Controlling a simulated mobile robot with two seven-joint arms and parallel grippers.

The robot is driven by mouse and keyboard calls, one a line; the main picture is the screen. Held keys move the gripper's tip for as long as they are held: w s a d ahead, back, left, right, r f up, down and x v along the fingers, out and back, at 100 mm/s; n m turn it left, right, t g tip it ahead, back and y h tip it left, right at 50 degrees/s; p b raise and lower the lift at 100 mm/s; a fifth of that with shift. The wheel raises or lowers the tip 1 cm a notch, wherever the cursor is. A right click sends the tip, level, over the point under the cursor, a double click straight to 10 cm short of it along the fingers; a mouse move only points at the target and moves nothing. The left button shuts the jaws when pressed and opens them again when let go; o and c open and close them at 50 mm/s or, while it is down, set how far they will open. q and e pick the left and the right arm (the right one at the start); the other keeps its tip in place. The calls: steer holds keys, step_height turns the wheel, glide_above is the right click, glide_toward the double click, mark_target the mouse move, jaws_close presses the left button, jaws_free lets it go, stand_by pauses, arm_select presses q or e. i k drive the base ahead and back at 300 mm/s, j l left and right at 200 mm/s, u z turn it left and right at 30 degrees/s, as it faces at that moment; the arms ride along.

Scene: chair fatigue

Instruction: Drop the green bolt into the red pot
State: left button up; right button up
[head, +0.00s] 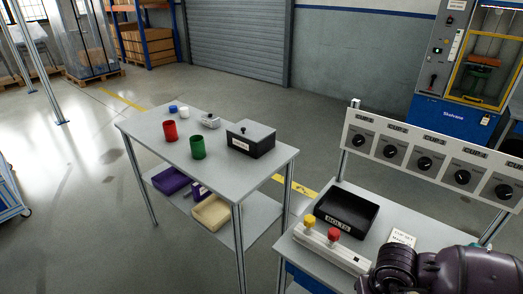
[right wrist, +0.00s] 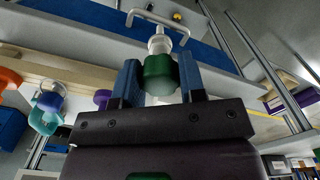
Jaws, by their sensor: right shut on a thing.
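In the right wrist view my right gripper (right wrist: 160,72) has its two blue fingers on either side of the green bolt (right wrist: 158,88), shut on its green part. A pale grey shank extends from the bolt beyond the fingers. The red pot (head: 170,131) stands upright on the grey table at the left in the head view, beside a green pot (head: 197,148). In the head view my dark right arm is at the bottom right, well apart from the red pot; its fingers and the bolt cannot be made out there. My left gripper is not in view.
The grey table (head: 225,168) also holds a black labelled box (head: 251,139) and small blue and white items. A nearer bench has a black BOLTS tray (head: 346,212), a button box (head: 330,246) and a dial panel (head: 425,160). Teal, orange and purple pieces show near my right gripper.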

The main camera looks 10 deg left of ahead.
mark_target(171, 139)
steer(key=i+j, duration=0.15)
steer(key=j, duration=0.3)
steer(key=i+j+z, duration=0.1)
steer(key=j, duration=0.35)
steer(key=i+j, duration=0.25)
steer(key=j, duration=0.2)
steer(key=i+j+z, duration=0.15)
steer(key=j, duration=0.3)
steer(key=i+j, duration=0.15)
steer(key=j, duration=0.3)
steer(key=i+j+z, duration=0.1)
steer(key=j, duration=0.4)
steer(key=i+j, duration=0.15)
steer(key=j, duration=0.3)
steer(key=i+j+z, duration=0.1)
steer(key=j, duration=0.4)
